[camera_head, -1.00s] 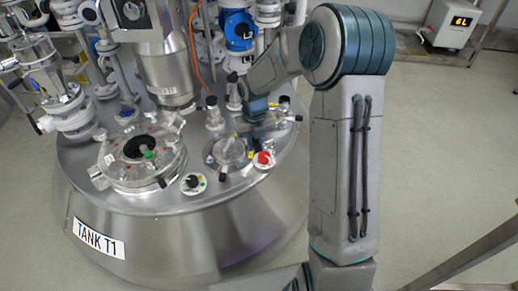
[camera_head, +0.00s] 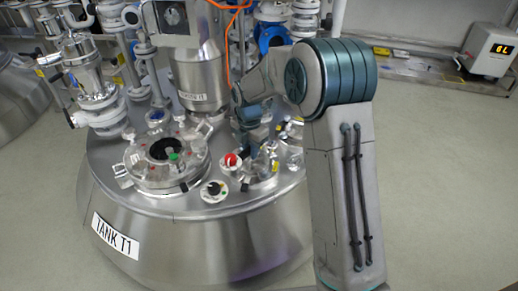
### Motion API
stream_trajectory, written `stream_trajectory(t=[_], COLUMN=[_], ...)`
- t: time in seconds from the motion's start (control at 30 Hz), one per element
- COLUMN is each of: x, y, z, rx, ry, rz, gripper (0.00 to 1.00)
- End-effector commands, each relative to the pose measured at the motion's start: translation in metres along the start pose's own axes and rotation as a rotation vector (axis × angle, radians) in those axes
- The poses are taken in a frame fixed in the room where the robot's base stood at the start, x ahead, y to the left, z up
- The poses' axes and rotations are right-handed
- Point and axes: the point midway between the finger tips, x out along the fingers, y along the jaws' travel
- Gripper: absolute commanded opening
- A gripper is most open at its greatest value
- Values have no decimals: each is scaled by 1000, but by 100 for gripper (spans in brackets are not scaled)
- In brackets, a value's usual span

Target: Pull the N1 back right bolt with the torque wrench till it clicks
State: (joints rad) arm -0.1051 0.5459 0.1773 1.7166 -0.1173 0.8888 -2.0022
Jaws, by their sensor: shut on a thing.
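My gripper (camera_head: 266,142) is small and partly blurred above the right part of the top of tank T1 (camera_head: 215,240), left of my upright arm. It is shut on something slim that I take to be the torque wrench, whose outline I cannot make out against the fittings. Small clamps and fittings (camera_head: 275,167) crowd just below and right of the gripper. I cannot pick out the N1 back right bolt there, and my arm covers part of that area. Whether the tool sits on a bolt cannot be told.
A red knob (camera_head: 231,159) and a black knob (camera_head: 214,191) stand left of the gripper. A round hatch (camera_head: 165,170) and a steel column (camera_head: 198,75) stand farther left. A blue valve (camera_head: 271,37) is behind. The floor at right is clear up to a display box (camera_head: 493,52).

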Motion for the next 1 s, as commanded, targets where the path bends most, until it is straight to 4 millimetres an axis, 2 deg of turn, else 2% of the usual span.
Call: stream_trajectory(t=[0.23, 0.5, 0.87, 1.0], x=[-3, -1, 0, -2], y=[26, 40, 41, 30], z=[5, 11, 12, 8], rx=[241, 393, 411, 321], ry=[-3, -4, -4, -2], rz=[2, 2, 1, 0], gripper=[0, 0, 0, 0])
